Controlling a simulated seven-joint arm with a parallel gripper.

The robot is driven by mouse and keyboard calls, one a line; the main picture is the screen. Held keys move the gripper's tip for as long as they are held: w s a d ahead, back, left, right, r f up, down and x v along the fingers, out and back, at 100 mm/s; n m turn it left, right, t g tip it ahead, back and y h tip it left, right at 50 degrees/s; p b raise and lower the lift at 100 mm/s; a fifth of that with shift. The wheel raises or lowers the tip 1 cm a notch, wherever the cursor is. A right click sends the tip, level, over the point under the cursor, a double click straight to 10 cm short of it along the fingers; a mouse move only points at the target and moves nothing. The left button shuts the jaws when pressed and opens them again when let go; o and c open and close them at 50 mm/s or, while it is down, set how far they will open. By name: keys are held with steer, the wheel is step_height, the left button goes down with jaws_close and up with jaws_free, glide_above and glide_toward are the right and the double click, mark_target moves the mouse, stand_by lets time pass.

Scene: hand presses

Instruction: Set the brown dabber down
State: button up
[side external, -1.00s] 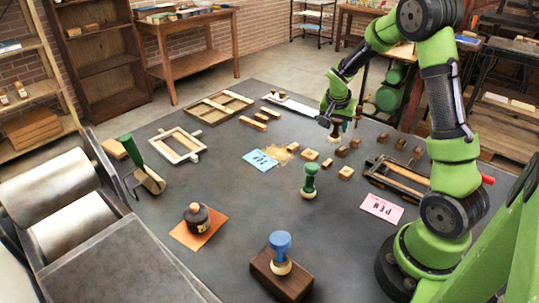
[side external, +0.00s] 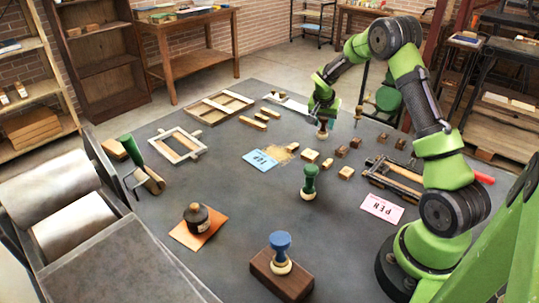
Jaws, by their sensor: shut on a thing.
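My gripper (side external: 322,119) is above the far part of the grey table, shut on the brown dabber (side external: 322,131). The dabber hangs upright under the fingers, with its pale pad at the bottom. The fingers hide most of its handle, and I cannot tell whether the pad touches the table. A green dabber (side external: 310,180) stands nearer the middle of the table. A blue dabber (side external: 281,250) stands on a dark wooden block (side external: 280,276) near the front.
A pink card (side external: 382,208) is at the right. A dark bottle (side external: 197,216) stands on orange paper. Bare table surrounds the green dabber.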

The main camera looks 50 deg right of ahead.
steer(key=o, duration=1.1)
steer(key=shift+f, duration=0.1)
steer(key=v, duration=1.2)
steer(key=s+a+r+n+t+y, duration=0.25)
steer(key=a+r, duration=0.25)
steer(key=a, duration=0.3)
steer(key=s+a+r+n+t+y, duration=0.15)
steer(key=s+a+r, duration=0.25)
steer(key=a, duration=0.5)
steer(key=s+a+n+y, duration=0.1)
steer(key=s+a+n, duration=0.1)
steer(key=s+a, duration=0.2)
steer(key=s+a+n+t, duration=0.1)
steer(key=s+a+n, duration=0.1)
steer(key=s+a, duration=0.2)
steer(key=s+a+r+n+y, duration=0.1)
steer(key=s+a+n, duration=0.1)
steer(key=s+a, duration=0.2)
steer(key=shift+s+a+n+t+y, duration=0.15)
steer(key=shift+a+n+t+y, duration=0.2)
steer(key=shift+a, duration=0.3)
